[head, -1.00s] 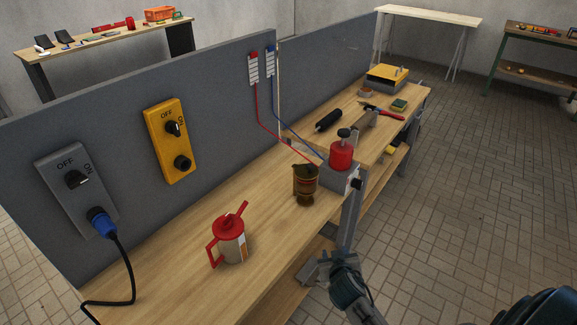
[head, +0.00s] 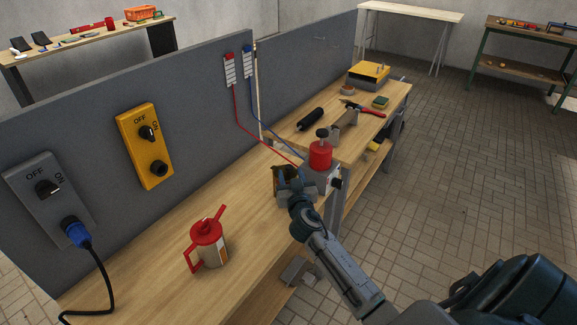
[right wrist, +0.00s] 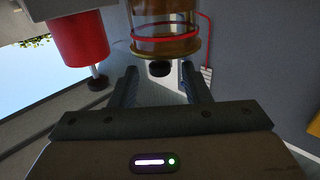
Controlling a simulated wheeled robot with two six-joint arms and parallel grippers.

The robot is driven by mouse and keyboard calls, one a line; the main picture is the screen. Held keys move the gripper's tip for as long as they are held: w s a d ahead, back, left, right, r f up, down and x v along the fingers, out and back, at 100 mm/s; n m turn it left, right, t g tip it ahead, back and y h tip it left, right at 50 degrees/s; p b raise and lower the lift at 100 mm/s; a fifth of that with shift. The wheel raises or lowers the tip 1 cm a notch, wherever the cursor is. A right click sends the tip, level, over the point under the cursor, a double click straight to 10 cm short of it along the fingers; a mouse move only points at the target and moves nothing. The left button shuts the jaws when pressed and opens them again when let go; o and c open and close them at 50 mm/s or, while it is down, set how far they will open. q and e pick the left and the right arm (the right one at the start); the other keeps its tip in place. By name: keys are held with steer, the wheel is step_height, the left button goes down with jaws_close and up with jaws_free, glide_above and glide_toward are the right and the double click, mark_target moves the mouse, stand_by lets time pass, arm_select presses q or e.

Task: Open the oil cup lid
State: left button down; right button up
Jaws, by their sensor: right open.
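The amber oil cup (head: 277,172) stands on the bench beside a grey block with a red cylinder (head: 320,155). My right gripper (head: 293,183) is in front of the cup and hides much of it in the head view. In the right wrist view the scene appears upside down. There the cup (right wrist: 165,22) has a red band, a brass-coloured lid (right wrist: 165,47) and a small dark knob (right wrist: 160,69). My open right fingers (right wrist: 159,72) are on either side of the knob in that picture; contact cannot be told. My left gripper is not in view.
A red-lidded jug (head: 208,245) stands nearer on the bench. A grey panel (head: 90,130) with a yellow switch box (head: 145,146) and a grey switch box (head: 47,195) runs behind. Red and blue cables reach the block. A black roller (head: 310,119) lies beyond.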

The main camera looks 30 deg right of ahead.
mark_target(289, 166)
steer(key=shift+x, duration=1.9)
jaws_close()
